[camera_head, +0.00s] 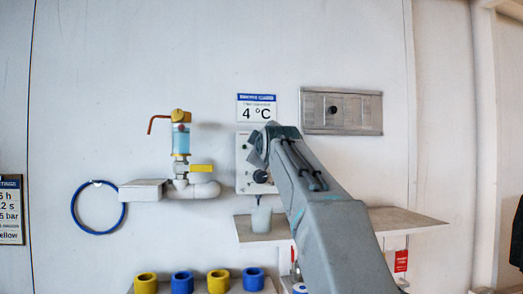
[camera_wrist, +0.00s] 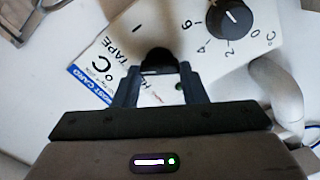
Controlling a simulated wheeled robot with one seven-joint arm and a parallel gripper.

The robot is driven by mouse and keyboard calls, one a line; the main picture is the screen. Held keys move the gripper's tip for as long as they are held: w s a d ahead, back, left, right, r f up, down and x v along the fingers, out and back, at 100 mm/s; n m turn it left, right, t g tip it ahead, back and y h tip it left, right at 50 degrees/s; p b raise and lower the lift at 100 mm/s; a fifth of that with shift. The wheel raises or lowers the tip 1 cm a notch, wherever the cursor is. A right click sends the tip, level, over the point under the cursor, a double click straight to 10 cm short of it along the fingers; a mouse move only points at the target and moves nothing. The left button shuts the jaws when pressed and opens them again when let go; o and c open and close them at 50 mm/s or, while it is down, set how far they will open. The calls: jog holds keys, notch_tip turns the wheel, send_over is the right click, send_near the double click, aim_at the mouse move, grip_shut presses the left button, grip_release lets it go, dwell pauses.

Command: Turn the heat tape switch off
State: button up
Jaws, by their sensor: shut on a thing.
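The heat tape switch (camera_wrist: 158,60) is a black knob on a white control box (camera_wrist: 195,62), beside the printed word TAPE. In the wrist view my gripper (camera_wrist: 158,82) has a dark finger on either side of the knob and is shut on it. The fingers hide part of the knob and its label, so its exact setting is unclear. A single stroke mark shows on the box near the knob. In the head view the box (camera_head: 243,158) is on the wall, and my arm's end covers its upper right part.
A black temperature dial (camera_wrist: 229,19) is close by on the same box, also seen in the head view (camera_head: 260,176). A 4 °C card (camera_head: 257,107) is above. A shelf (camera_head: 405,221) with a cup (camera_head: 261,219) is below. Pipework with a yellow valve handle (camera_head: 201,168) is left.

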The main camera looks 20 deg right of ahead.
jog(key=n+b, duration=0.1)
jog(key=n, duration=0.4)
jog(key=shift+f+n, duration=0.15)
jog(key=shift+n, duration=0.55)
jog(key=o, duration=1)
jog(key=b+v, duration=0.5)
jog(key=v, duration=0.9)
jog(key=shift+w, duration=0.1)
